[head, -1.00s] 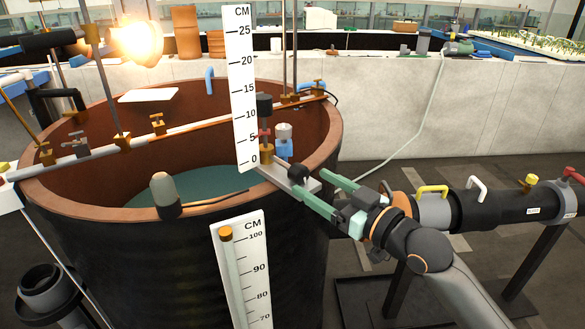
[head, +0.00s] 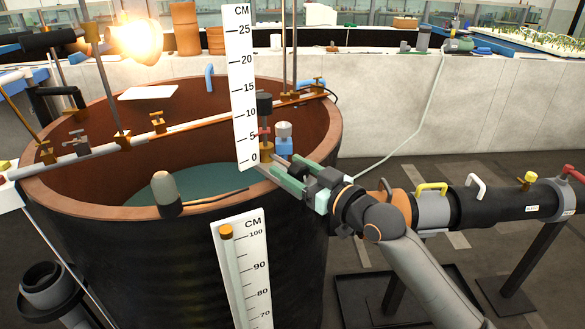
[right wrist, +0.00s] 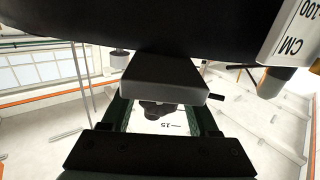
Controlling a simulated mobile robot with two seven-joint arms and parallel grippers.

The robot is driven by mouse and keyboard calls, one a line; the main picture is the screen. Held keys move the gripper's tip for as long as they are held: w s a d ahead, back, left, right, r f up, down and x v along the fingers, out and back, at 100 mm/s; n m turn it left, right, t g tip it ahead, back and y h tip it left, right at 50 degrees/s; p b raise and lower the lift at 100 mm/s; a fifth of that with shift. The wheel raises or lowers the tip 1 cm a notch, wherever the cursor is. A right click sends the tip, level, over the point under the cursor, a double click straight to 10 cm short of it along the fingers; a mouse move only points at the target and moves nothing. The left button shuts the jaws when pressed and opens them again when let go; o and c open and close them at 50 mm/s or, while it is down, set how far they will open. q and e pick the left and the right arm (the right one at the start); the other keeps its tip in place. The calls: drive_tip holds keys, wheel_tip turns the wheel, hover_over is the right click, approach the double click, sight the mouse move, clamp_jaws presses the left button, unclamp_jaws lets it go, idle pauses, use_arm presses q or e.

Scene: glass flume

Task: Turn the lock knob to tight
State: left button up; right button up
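The point gauge stands at the right rim of the big tank (head: 90,260), with a white CM scale (head: 243,90) and a black top knob (head: 264,104). My right gripper (head: 281,165) reaches in from the right beside its base, with one green finger on each side of the spot where the round black lock knob was seen earlier. In the head view the knob is hidden. In the right wrist view a dark knob-like shape (right wrist: 158,109) shows between the fingers, under a black block (right wrist: 165,80), with light gaps beside it. The fingers look open. My left gripper is out of view.
A lower CM scale (head: 243,270) hangs on the tank's front. A blue-bodied fitting (head: 284,142) stands close behind the gripper. A pipe with valves (head: 505,203) runs at the right. Open floor lies behind it.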

clamp_jaws()
drive_tip(key=shift+r+m+p, duration=0.15)
drive_tip(key=shift+m+p, duration=0.35)
drive_tip(key=shift+p, duration=0.15)
drive_tip(key=shift+o, duration=1.5)
unclamp_jaws()
drive_tip(key=b+v, duration=0.1)
drive_tip(key=v, duration=1.1)
drive_tip(key=shift+s+d, duration=0.2)
drive_tip(key=shift+f, duration=0.25)
